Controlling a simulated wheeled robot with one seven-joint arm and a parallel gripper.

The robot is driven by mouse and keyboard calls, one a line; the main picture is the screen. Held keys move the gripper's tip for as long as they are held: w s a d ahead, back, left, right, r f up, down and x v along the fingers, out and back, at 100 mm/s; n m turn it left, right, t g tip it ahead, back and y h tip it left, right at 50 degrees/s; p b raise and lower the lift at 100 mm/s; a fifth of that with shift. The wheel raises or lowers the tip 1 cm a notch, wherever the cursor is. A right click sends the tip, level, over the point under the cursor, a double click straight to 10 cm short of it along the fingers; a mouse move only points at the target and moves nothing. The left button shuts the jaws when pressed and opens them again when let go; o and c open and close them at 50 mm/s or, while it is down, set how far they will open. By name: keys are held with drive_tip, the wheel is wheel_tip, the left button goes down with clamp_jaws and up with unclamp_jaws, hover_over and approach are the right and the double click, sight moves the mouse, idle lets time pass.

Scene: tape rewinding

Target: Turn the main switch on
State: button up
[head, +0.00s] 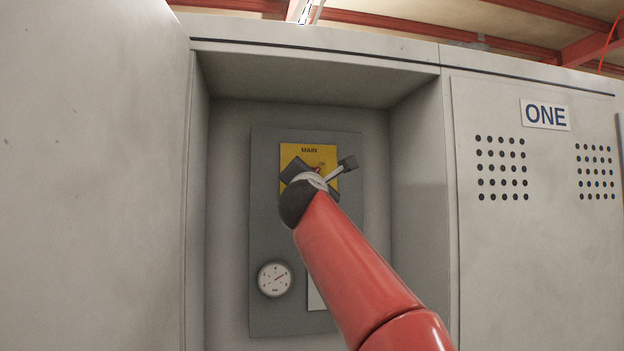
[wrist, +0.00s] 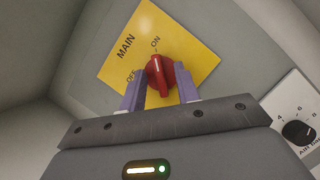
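The main switch is a red rotary knob (wrist: 160,77) on a yellow plate (wrist: 178,40) marked MAIN, ON and OFF. In the wrist view the white mark on the knob points toward ON. My gripper (wrist: 161,72) is open, with one purple finger on each side of the knob. Narrow gaps show between the fingers and the knob; I cannot tell whether either finger touches it. In the head view my gripper (head: 318,171) covers much of the yellow plate (head: 302,150), and only a bit of red knob shows.
The plate is on a grey panel (head: 265,210) in a recess with side walls. A round gauge (head: 275,279) sits lower left on the panel. A dial (wrist: 298,131) on a white plate shows in the wrist view. A cabinet marked ONE (head: 545,114) stands at right.

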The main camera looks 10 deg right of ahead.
drive_tip(key=b+v, duration=0.3)
drive_tip(key=v, duration=0.4)
drive_tip(key=shift+s, duration=0.35)
drive_tip(key=shift+a+f, duration=0.1)
drive_tip(key=s+a+f+n+g+y+p, duration=0.1)
drive_tip(key=s+a+f+n+y, duration=0.3)
drive_tip(key=n, duration=0.6)
drive_tip(key=s+a+f+n+g+y+p, duration=0.1)
drive_tip(key=s+a+f+n+y, duration=0.15)
drive_tip(key=f+n, duration=0.55)
drive_tip(key=s+a+f+n+g+y, duration=0.15)
drive_tip(key=n+y, duration=0.25)
drive_tip(key=n, duration=0.8)
drive_tip(key=s+d+f+n+g+h, duration=0.1)
drive_tip(key=s+d+f+n+g, duration=0.2)
drive_tip(key=s+f+n, duration=0.3)
drive_tip(key=s+d+f+n+g+h+p, duration=0.1)
drive_tip(key=s+d+f+n+g+h, duration=0.1)
drive_tip(key=s+f, duration=0.7)
drive_tip(key=s+d+f+n+g+h+p, duration=0.1)
drive_tip(key=s+d+f+n+g, duration=0.4)
drive_tip(key=f, duration=1.5)
drive_tip(key=s+n+g+h, duration=0.1)
drive_tip(key=s+n, duration=0.1)
drive_tip(key=n, duration=0.2)
drive_tip(key=shift+s+n, duration=0.3)
